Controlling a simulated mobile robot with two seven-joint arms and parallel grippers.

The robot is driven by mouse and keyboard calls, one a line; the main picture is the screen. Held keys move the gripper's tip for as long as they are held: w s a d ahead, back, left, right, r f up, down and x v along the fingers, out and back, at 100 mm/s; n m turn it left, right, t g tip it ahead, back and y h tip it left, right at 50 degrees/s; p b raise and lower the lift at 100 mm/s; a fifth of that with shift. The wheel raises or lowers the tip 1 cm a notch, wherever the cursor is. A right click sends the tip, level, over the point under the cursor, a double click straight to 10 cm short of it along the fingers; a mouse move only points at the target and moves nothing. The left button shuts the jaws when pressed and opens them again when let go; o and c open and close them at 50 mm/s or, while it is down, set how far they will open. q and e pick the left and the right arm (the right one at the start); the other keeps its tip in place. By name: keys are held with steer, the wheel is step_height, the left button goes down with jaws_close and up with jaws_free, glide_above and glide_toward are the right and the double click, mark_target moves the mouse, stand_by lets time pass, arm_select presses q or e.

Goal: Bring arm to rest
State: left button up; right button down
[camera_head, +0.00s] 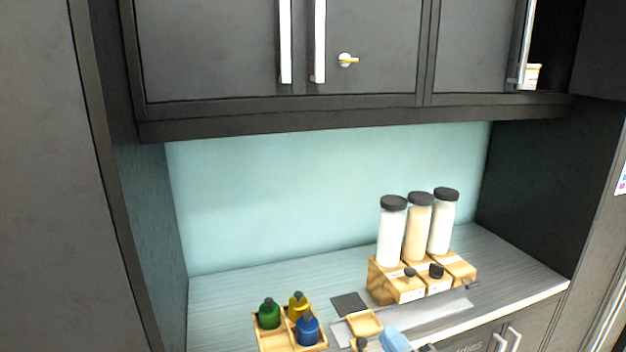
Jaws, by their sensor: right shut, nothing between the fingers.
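My right gripper (428,348) shows only as a small dark piece at the bottom edge, in front of the counter and to the right of a light blue block (395,340). It is shut and I see nothing held in it. Most of it and its arm are cut off by the frame. My left gripper is not in view.
On the counter (235,290) stand a wooden tray (290,343) with green, yellow and blue bottles, a small wooden dish (365,325), and a wooden rack (383,284) with three jars. Dark cabinets (370,60) hang above; the upper right one is open. The counter's back left is clear.

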steer(key=s+d+f+m+g+h+p, duration=0.1)
steer(key=s+d+f+m+g+h, duration=0.1)
steer(key=s+f+m, duration=0.6)
steer(key=s+d+f+m+g+h+p, duration=0.1)
steer(key=s+d+f+m+g+h, duration=0.2)
steer(key=s+f, duration=1.2)
step_height(320, 180, down, 2)
steer(key=m+g+h, duration=0.2)
steer(key=m+g, duration=0.1)
steer(key=m, duration=0.2)
steer(key=shift+d+m+p, duration=0.25)
steer(key=shift+m+p, duration=0.05)
